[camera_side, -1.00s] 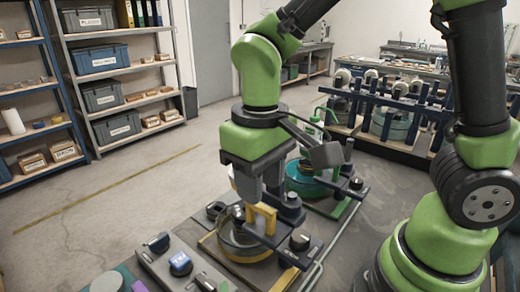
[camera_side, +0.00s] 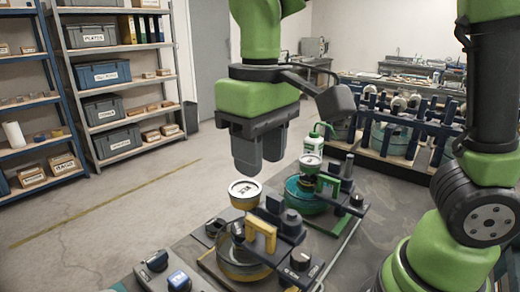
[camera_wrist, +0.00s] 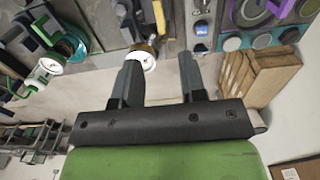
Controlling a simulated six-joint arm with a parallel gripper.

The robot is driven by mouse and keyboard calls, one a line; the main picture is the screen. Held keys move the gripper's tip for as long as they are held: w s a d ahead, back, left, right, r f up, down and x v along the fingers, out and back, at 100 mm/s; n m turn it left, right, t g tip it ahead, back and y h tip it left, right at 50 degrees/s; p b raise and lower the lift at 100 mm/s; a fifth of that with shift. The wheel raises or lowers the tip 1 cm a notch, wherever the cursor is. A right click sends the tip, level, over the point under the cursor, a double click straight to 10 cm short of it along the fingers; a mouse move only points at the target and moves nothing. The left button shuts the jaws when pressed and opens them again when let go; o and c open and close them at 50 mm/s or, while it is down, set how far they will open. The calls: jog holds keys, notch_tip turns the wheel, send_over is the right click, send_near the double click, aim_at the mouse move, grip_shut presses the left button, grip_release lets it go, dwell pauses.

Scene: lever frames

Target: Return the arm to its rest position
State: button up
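My gripper (camera_side: 259,158) hangs pointing down above the yellow lever frame (camera_side: 245,262), clear of it. In the wrist view my gripper (camera_wrist: 160,68) has its two dark fingers spread apart with nothing between them. A round white-faced gauge with a yellow rim (camera_side: 245,190) stands just below the fingers in the side view; it also shows near the left finger in the wrist view (camera_wrist: 142,58). The yellow handle (camera_side: 262,228) stands up beside it.
A green lever frame (camera_side: 306,190) with its own white-faced gauge stands to the right. A dark-blue rack (camera_side: 400,130) stands at the back right. Shelves with bins (camera_side: 105,75) are at the left; the floor between is clear.

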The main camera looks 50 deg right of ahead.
jog(key=s+d+r+m+t+y, duration=0.2)
jog(key=s+d+t, duration=0.4)
jog(key=s, duration=0.3)
jog(key=shift+d+r+m+t, duration=0.25)
jog(key=shift+r+m+t, duration=0.45)
jog(key=shift+m, duration=0.3)
